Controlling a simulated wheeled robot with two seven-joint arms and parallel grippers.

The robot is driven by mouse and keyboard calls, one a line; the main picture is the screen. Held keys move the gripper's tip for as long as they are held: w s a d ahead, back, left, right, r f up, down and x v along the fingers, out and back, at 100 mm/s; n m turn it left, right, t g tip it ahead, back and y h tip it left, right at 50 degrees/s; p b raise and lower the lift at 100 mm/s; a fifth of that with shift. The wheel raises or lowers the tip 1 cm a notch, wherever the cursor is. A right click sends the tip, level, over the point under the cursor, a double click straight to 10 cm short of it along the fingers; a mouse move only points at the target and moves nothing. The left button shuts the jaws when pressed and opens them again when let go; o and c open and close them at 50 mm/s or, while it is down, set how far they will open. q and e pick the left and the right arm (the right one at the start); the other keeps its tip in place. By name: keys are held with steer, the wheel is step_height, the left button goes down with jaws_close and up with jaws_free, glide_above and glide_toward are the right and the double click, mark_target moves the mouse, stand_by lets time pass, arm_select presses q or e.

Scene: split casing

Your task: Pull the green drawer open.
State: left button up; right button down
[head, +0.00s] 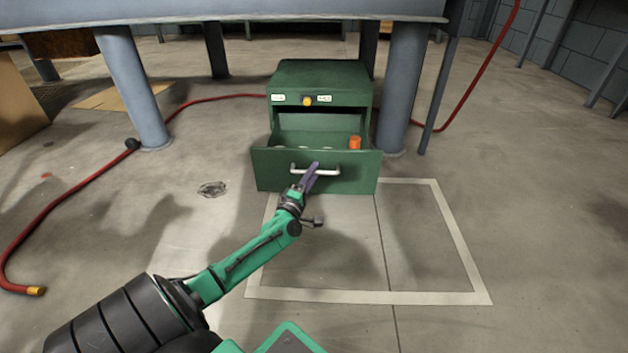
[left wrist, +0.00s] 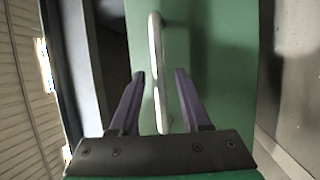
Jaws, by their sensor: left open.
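The green drawer (head: 342,181) stands pulled out from the green cabinet (head: 330,76) in the head view. Its inside shows, with an orange item (head: 354,142) and small pale items in it. A pale bar handle (head: 327,172) crosses its front; it also shows in the left wrist view (left wrist: 157,70). My left gripper (head: 311,172) is at the handle's left part in the head view. In the left wrist view my left gripper (left wrist: 159,75) is open, its purple fingers on either side of the handle bar, with gaps visible. My right gripper is not in view.
The cabinet stands under a grey table (head: 250,10) between thick table legs (head: 134,85). A pale outlined square (head: 370,297) marks clear floor before the drawer. A red hose (head: 60,195) lies on the floor at left.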

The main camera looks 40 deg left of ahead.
arm_select(q)
steer(key=shift+w+a+r, duration=0.1)
steer(key=shift+w+r, duration=0.05)
steer(key=shift+w, duration=0.35)
jaws_close()
stand_by(1.1)
